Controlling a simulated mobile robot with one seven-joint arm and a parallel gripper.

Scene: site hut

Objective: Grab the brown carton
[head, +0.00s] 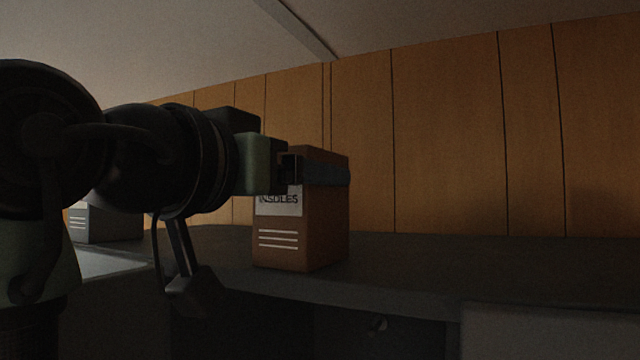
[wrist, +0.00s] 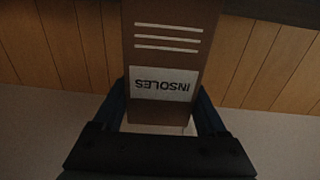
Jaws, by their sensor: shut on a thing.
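The brown carton (head: 302,235) stands upright at the front of the dark counter in the head view, with a pale label reading INSOLES and white lines below it. My gripper (head: 318,172) reaches it from the left, and its fingers are shut around the carton's upper part. In the wrist view the carton (wrist: 168,55) appears upside down between the two fingers of my gripper (wrist: 162,98). In the head view my gripper hides part of the carton's upper face. I cannot tell whether the carton's base touches the counter.
The dark counter (head: 440,262) is clear to the right of the carton. A grey box (head: 105,224) with white lines stands at the left, partly behind my arm. A wood-panelled wall (head: 450,135) runs behind the counter. The room is dim.

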